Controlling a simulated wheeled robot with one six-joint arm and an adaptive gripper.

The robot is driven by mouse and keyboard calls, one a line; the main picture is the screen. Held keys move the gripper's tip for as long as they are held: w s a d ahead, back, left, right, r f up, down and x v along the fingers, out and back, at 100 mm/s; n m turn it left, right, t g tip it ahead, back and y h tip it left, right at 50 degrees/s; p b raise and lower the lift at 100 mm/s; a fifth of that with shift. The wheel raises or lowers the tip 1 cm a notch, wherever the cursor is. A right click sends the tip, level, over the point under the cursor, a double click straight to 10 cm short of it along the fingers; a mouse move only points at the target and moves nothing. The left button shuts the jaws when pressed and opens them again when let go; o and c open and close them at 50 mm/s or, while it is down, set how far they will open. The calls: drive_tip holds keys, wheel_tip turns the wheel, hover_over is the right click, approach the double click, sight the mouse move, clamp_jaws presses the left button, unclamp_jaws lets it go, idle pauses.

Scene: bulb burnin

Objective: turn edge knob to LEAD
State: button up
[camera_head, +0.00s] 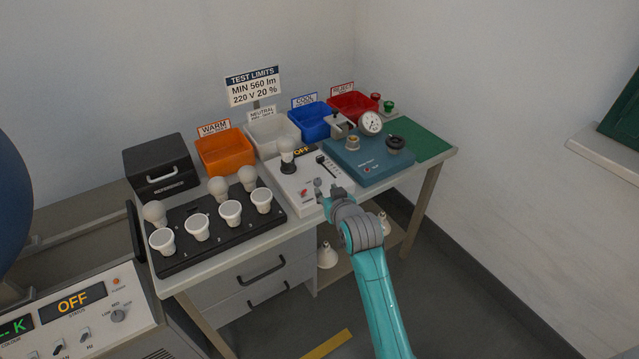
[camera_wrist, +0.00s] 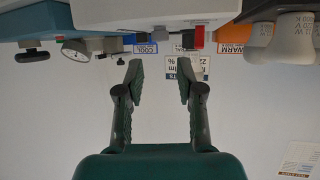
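A white control unit (camera_head: 301,197) with an OFF display stands on the workbench. A small grey knob (camera_head: 318,184) stands up near its front right corner; its label and pointer are too small to read. My gripper (camera_head: 327,200) is at the unit's front edge, close beside the knob; contact cannot be told. In the wrist view, which is upside down, my gripper (camera_wrist: 160,76) has its two fingers apart with nothing between them. The white unit (camera_wrist: 150,12) shows at the top, with a red part (camera_wrist: 197,38) beyond the fingertips.
A lit-up console (camera_head: 85,310) with another knob (camera_head: 118,315) is at lower left. A black tray (camera_head: 185,262) with several bulbs is left of the unit. A blue instrument box (camera_head: 365,165) is to its right. Orange (camera_head: 240,165), white, blue and red bins stand behind.

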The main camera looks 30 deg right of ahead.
sight(318, 181)
drive_tip(key=x, duration=0.8)
clamp_jaws()
